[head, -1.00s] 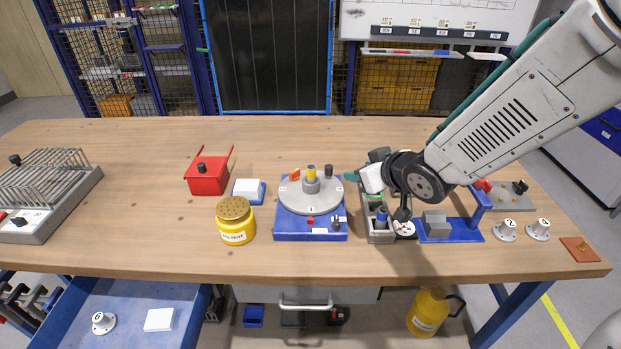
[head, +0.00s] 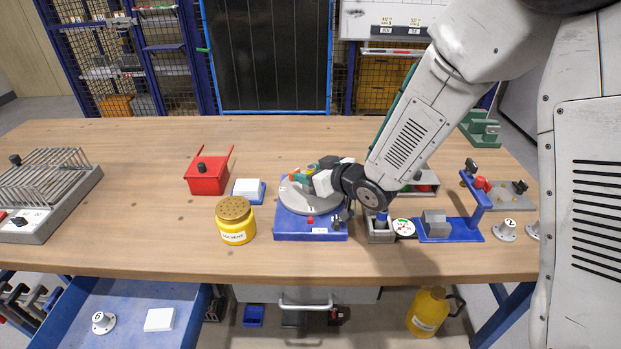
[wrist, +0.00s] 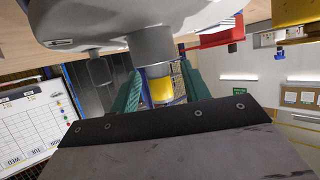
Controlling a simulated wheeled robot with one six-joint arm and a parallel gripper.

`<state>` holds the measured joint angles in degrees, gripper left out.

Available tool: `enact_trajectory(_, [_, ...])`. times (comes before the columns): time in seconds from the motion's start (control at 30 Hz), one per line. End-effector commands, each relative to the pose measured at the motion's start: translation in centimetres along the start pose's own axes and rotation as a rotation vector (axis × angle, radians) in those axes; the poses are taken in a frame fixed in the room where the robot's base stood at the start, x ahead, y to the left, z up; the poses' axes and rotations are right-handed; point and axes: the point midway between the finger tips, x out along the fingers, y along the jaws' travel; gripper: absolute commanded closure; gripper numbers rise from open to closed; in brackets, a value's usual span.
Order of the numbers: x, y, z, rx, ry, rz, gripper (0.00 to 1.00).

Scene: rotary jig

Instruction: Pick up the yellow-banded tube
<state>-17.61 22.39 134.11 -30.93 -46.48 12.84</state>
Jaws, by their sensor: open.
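The yellow-banded tube (wrist: 161,90) stands in a grey holder (wrist: 152,46) on the round turntable, seen upside down in the wrist view. My gripper (wrist: 161,92) is open, with one green finger on each side of the yellow band. Narrow gaps seem to show between fingers and tube; I cannot tell whether either touches. In the head view my gripper (head: 313,171) is over the turntable (head: 297,200) of the blue rotary jig (head: 287,229), and it mostly hides the tube. A dark grey tube (wrist: 99,70) hangs beside it in the wrist view.
The yellow solvent pot (head: 236,224), a white block on a blue base (head: 248,189) and a red box (head: 206,177) stand left of the jig. A grey tray (head: 379,236) and a blue stand (head: 450,230) are to the right. The wood at front left is clear.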

Motion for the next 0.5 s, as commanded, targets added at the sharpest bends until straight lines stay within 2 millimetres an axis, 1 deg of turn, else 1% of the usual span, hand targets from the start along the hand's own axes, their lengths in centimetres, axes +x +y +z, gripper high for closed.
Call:
enact_trajectory(0.17, [0.06, 0.01, -0.02, 0.000, 0.000, 0.000, 0.53])
enact_trajectory(0.2, [0.06, 0.01, -0.02, 0.000, 0.000, 0.000, 0.56])
enact_trajectory(0.27, [0.05, 0.01, -0.02, 0.000, 0.000, 0.000, 0.73])
enact_trajectory(0.3, [0.05, 0.01, -0.02, 0.000, 0.000, 0.000, 0.84])
enact_trajectory(0.37, [0.04, 0.00, -0.02, 0.000, 0.000, 0.000, 1.00])
enact_trajectory(0.5, [0.04, 0.01, -0.04, 0.000, 0.001, 0.000, 1.00])
